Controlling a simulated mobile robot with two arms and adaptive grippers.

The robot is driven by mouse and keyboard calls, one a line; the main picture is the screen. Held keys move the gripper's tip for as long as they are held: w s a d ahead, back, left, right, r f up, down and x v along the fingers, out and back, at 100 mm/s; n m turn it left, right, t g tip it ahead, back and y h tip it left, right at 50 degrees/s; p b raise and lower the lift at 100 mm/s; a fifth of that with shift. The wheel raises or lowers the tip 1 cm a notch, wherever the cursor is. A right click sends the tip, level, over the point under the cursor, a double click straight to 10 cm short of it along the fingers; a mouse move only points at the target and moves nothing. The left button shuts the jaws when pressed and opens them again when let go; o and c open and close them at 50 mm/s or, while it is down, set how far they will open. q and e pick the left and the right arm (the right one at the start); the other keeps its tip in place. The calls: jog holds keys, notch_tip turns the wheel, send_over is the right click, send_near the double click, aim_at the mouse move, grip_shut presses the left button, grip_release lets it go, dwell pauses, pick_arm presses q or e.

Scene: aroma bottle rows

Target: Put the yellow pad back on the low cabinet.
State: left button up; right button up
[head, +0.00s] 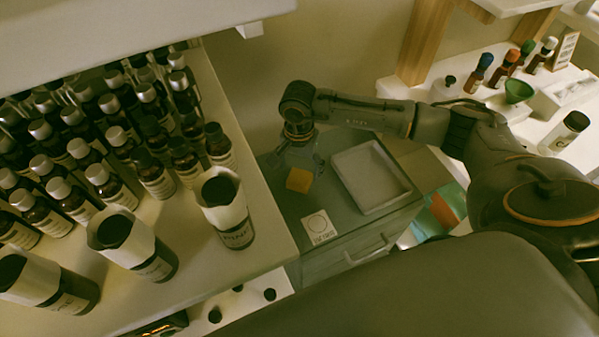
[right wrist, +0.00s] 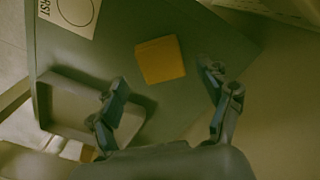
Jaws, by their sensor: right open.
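The yellow pad (head: 299,180) lies on the grey-green top of the low cabinet (head: 285,215), beside a white tray. In the right wrist view the pad (right wrist: 161,59) lies flat on the cabinet top (right wrist: 215,35), just beyond the fingertips. My right gripper (head: 302,163) is over the cabinet, close to the pad. In the right wrist view its fingers (right wrist: 165,85) are spread wide with nothing between them. Whether a fingertip touches the cabinet top cannot be told. My left gripper is not in view.
The white tray (head: 369,208) sits right of the pad, and a card with a circle (head: 319,227) lies in front. A shelf of dark bottles (head: 103,180) stands at the left. A counter with small bottles and a green funnel (head: 518,92) is at the right.

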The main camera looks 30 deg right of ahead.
aim_at(299, 177)
notch_tip(299, 177, up, 9)
jog(key=shift+r+b, duration=0.15)
jog(key=shift+b, duration=0.2)
dwell(0.3)
